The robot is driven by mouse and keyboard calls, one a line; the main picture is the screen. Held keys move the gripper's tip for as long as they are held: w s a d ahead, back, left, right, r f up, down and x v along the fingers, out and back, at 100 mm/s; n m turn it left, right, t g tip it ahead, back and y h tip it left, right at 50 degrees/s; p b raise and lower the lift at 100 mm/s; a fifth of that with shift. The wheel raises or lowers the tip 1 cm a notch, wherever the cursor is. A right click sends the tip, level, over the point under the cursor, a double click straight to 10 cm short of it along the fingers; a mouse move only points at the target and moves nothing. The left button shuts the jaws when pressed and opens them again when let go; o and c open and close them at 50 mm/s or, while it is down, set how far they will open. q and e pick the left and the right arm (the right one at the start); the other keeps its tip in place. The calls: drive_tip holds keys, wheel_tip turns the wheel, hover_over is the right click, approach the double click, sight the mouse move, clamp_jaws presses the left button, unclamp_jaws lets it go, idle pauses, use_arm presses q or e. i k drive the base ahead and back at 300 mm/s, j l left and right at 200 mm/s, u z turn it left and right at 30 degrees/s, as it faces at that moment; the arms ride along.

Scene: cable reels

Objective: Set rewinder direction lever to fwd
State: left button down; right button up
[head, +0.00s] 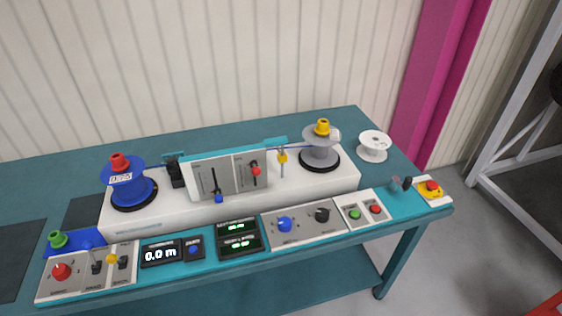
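The rewinder stands on a teal table, with a blue reel (128,188) at the left and a grey reel (320,147) at the right. The front left panel (75,287) carries a red knob (61,271), a dark lever or switch (96,267) and a yellow-knobbed lever (111,259). The upright middle panel (228,172) has a blue-knobbed lever (218,198), low in its slot, and a red-knobbed lever (256,171). The labels are too small to read, so I cannot tell which is the direction lever or its setting. Neither gripper is in view.
A display (160,253) reads 0.0 m. The front right panels hold a blue knob (285,224), a black knob (322,215), a green button (355,214) and a red button (375,209). An emergency stop (432,187) and a white spool (374,147) are at the right. The back table is clear.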

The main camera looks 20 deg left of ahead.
sight(111, 258)
drive_tip(key=u, duration=1.55)
